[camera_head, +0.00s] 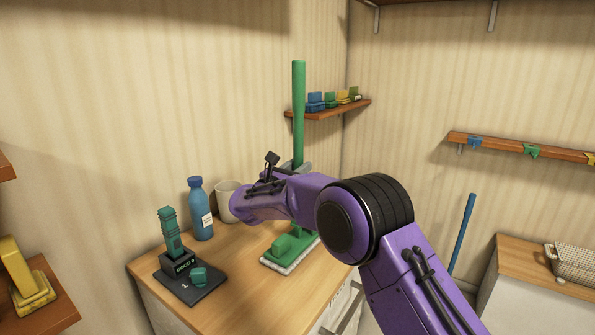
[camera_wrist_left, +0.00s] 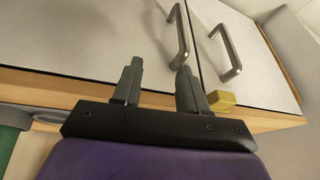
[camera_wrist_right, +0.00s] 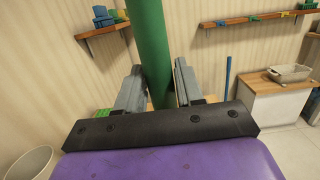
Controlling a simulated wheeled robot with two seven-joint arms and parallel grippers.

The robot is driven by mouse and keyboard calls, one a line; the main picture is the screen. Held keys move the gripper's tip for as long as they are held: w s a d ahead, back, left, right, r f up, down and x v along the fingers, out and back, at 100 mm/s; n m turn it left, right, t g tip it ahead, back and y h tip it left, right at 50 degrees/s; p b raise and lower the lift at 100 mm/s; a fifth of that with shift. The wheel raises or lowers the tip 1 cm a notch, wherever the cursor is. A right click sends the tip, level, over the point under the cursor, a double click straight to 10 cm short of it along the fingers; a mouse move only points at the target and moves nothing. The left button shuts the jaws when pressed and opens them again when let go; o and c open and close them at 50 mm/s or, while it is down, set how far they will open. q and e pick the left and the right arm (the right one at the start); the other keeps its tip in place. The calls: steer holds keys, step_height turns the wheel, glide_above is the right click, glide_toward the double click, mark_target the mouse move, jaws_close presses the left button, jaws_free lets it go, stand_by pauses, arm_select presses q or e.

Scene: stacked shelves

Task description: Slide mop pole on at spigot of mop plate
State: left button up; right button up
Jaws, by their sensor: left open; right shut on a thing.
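The green mop pole (camera_head: 299,110) stands upright above the wooden counter. My right gripper (camera_head: 300,168) is shut around it; the right wrist view shows the pole (camera_wrist_right: 150,40) between the two fingers. The mop plate (camera_head: 290,246), green with a pale underside, lies on the counter below. My purple right arm hides the pole's lower end and the spigot, so I cannot tell whether they meet. My left gripper (camera_wrist_left: 159,72) is open and empty in the left wrist view, in front of white cabinet doors. It is not seen in the head view.
A blue bottle (camera_head: 201,210), a white cup (camera_head: 227,203) and a black stand (camera_head: 190,278) with green parts are left of the plate. A shelf (camera_head: 338,109) with small coloured pieces is behind the pole. A blue pole (camera_head: 463,233) leans at right.

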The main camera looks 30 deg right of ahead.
stand_by(0.3)
steer(key=shift+f+b, duration=2.3)
steer(key=shift+b, duration=0.25)
steer(key=o, duration=1.1)
steer(key=shift+o, duration=0.2)
steer(key=shift+s+a+f, duration=0.1)
steer(key=shift+a, duration=0.15)
steer(key=b+v, duration=0.2)
steer(key=v, duration=0.8)
steer(key=shift+b, duration=0.35)
